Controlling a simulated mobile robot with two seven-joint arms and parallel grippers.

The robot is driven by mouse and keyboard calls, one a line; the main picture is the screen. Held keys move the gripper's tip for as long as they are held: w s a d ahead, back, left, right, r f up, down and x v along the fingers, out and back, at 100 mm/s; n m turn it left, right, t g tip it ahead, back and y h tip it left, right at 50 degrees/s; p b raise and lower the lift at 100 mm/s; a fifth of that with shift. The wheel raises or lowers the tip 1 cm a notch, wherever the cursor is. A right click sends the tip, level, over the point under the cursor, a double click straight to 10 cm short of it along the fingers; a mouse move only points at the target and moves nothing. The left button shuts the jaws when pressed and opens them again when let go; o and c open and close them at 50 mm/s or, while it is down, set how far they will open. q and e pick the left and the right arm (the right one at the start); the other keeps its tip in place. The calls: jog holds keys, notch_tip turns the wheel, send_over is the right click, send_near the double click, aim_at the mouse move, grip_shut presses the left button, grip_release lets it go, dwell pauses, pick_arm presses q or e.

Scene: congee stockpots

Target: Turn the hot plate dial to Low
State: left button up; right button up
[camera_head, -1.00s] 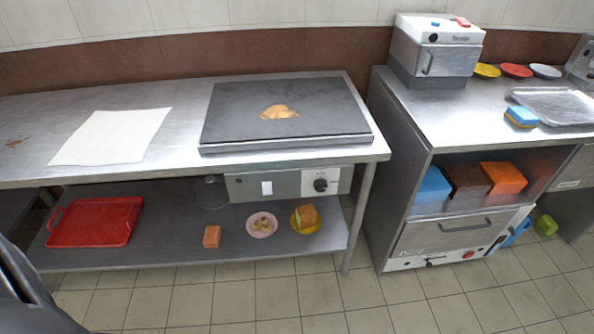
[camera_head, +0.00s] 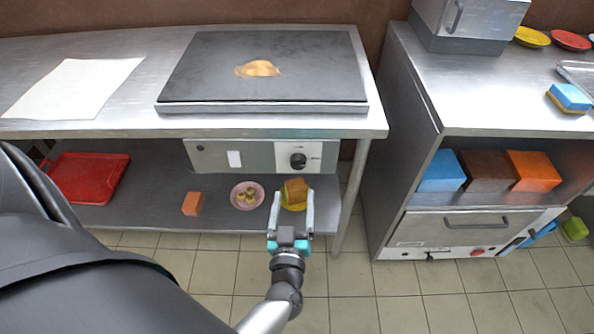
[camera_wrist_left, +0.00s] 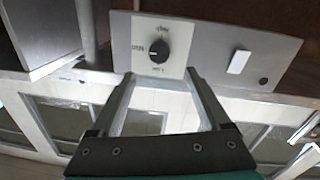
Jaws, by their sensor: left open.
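The hot plate dial (camera_head: 298,160) is a round black knob on a pale plate, on the grey control panel (camera_head: 213,155) under the hot plate (camera_head: 265,70). In the left wrist view the dial (camera_wrist_left: 159,48) has printed labels around it, apparently High, Med and Low. My left gripper (camera_head: 292,198) is open and empty, below and in front of the dial, apart from it. In the left wrist view its fingers (camera_wrist_left: 158,82) spread just short of the dial. My right gripper does not show.
A white switch (camera_head: 234,159) is left of the dial. A table leg (camera_head: 351,200) stands to the right. A steel cabinet (camera_head: 412,178) is beyond it.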

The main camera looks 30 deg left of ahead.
aim_at(298, 166)
pick_arm(q)
jog(key=b+x, duration=0.1)
jog(key=x, duration=0.7)
jog(key=shift+w+b, duration=0.1)
jog(key=shift+b, duration=0.3)
jog(key=shift+w+a, duration=0.25)
jog(key=shift+w, duration=0.25)
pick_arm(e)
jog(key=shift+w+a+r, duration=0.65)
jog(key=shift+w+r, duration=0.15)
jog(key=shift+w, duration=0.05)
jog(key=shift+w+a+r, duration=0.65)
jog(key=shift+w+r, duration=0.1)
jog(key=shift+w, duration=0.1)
pick_arm(q)
grip_shut()
